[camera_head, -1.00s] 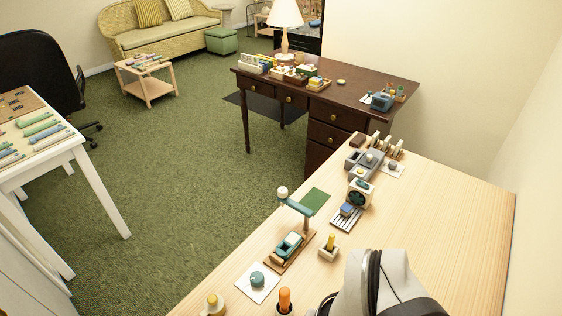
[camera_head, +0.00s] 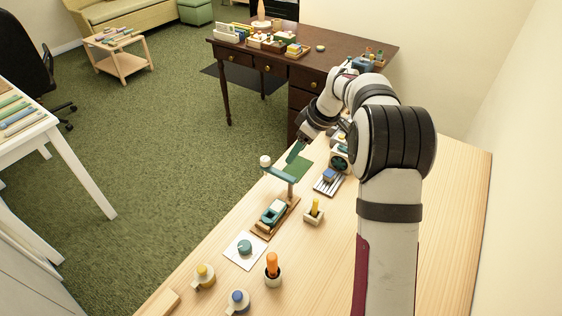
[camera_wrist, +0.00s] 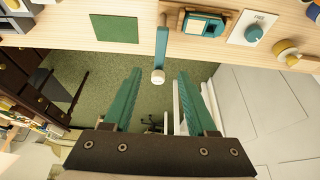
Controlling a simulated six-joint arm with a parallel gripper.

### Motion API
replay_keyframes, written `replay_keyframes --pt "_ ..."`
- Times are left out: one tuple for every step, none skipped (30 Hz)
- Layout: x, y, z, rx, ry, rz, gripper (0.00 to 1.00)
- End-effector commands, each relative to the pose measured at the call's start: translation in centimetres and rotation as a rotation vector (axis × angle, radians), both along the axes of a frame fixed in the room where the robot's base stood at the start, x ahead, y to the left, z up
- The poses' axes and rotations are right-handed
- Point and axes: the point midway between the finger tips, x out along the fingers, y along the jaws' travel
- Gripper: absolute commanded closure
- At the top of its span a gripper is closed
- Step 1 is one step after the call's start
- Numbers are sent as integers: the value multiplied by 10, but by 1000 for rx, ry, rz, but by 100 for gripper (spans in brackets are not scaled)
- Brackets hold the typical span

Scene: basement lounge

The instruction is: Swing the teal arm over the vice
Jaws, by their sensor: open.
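The teal arm (camera_head: 279,173) sits on an upright post at the table's left edge. A white knob (camera_head: 265,160) is on its outer end, which points away from the table over the floor. The teal vice (camera_head: 272,213) stands on a brown base in front of the post; the arm is not over it. My gripper (camera_head: 295,151) is open and empty beyond the arm, up and right of the knob in the head view. In the wrist view, the knob (camera_wrist: 157,77) shows between my two teal fingers; whether it is at their depth is unclear. The vice (camera_wrist: 205,25) shows right of the arm.
A green square (camera_wrist: 115,28) lies beside the arm. A white dial plate (camera_head: 244,250), a yellow-handled tool in a block (camera_head: 314,211) and an orange-handled tool (camera_head: 272,268) stand nearby. A small fan-like device (camera_head: 340,158) is behind. The table's right side is clear.

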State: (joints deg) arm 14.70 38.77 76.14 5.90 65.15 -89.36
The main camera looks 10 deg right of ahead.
Motion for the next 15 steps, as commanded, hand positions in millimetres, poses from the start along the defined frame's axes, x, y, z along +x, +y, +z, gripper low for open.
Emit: replay_keyframes --pt "3 5 -16 2 6 2 43" --pt "6 8 -24 1 5 3 43" --pt "9 11 -35 2 5 2 43" --pt "11 13 -44 1 5 2 43" --pt "13 16 -51 1 4 1 43" --pt "17 19 -61 1 4 0 43" --pt "18 21 -67 1 3 1 43" --pt "20 22 -73 1 3 1 43" --pt "22 24 -80 1 4 0 43" --pt "23 25 -84 1 2 0 43" --pt "25 26 -88 0 2 -1 43" --pt "26 27 -92 0 2 -1 43" --pt "27 28 -94 0 2 -1 43" --pt "27 29 -96 -1 1 0 43" --pt "28 29 -97 0 0 0 43"
